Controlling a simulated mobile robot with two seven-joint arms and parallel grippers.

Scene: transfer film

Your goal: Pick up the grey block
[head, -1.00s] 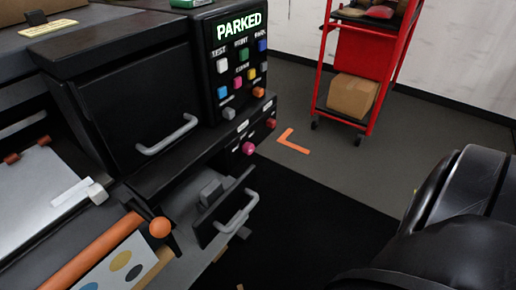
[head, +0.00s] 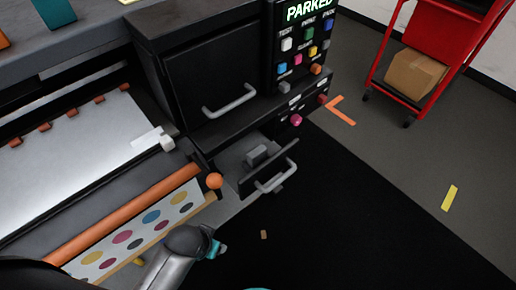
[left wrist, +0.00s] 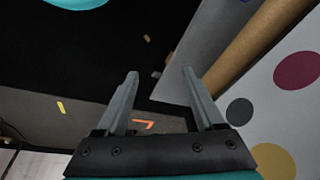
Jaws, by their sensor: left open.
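The grey block (head: 257,155) lies in the small open drawer (head: 279,178) low on the front of the black machine, behind the drawer's handle. My left gripper (head: 218,248) is at the bottom of the head view, in front of the printed roll and below and left of the drawer, apart from the block. In the left wrist view my left gripper (left wrist: 160,74) has its two fingers spread with nothing held between them. I cannot make out the grey block in that view. My right gripper is not in view.
An orange roller with an orange knob (head: 214,181) and a dotted sheet (head: 130,235) lie beside my left arm. A control panel (head: 303,45) stands above the drawer. A red cart (head: 428,50) is at the back right. The dark floor right of the drawer is mostly clear.

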